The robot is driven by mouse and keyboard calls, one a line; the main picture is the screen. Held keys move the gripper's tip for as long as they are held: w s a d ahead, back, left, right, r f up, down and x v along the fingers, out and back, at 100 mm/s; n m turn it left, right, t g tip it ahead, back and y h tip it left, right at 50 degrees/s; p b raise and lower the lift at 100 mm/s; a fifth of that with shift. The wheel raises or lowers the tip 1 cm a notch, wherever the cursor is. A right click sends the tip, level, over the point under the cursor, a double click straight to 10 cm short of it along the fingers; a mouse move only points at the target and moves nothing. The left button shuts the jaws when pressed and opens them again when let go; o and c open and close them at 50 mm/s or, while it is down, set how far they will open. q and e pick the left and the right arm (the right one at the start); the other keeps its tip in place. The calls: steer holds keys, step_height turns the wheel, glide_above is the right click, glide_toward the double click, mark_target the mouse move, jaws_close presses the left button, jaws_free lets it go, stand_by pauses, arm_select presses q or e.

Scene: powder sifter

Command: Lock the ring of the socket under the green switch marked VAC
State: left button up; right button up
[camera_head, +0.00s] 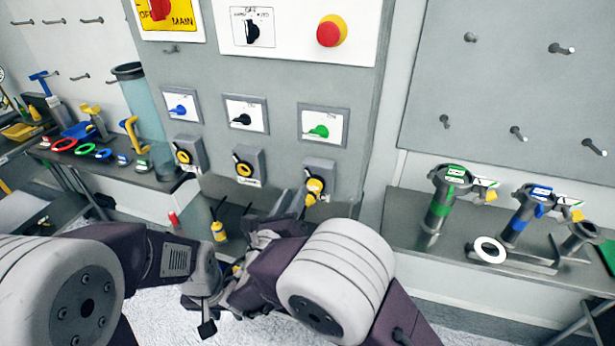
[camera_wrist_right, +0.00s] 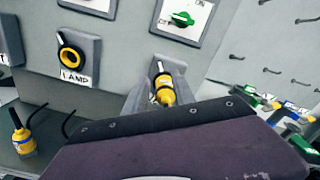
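The green switch (camera_head: 320,131) sits on the grey cabinet at the right of a row; its label is too small to read. Below it is a socket (camera_head: 320,166) with a yellow plug or ring (camera_head: 314,187) with black parts at its front. My right gripper (camera_head: 298,202) is at this socket, its grey fingers beside the yellow part. In the right wrist view the yellow part (camera_wrist_right: 164,90) shows close ahead; whether the fingers touch it is unclear. My left gripper (camera_head: 207,290) is low at the centre-left, partly hidden behind my arms, its fingers not clear.
The socket marked LAMP (camera_wrist_right: 72,52) is to the left, with another socket (camera_head: 184,156) further left. A loose yellow plug (camera_head: 218,231) stands on the shelf below. Green (camera_head: 440,205) and blue (camera_head: 520,215) tools stand on the right bench beside a white ring (camera_head: 489,250).

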mark_target(306, 171)
steer(key=p+x, duration=0.1)
steer(key=x, duration=0.7)
steer(key=shift+w+p, duration=0.25)
steer(key=shift+p, duration=0.05)
steer(key=shift+s, duration=0.1)
jaws_close()
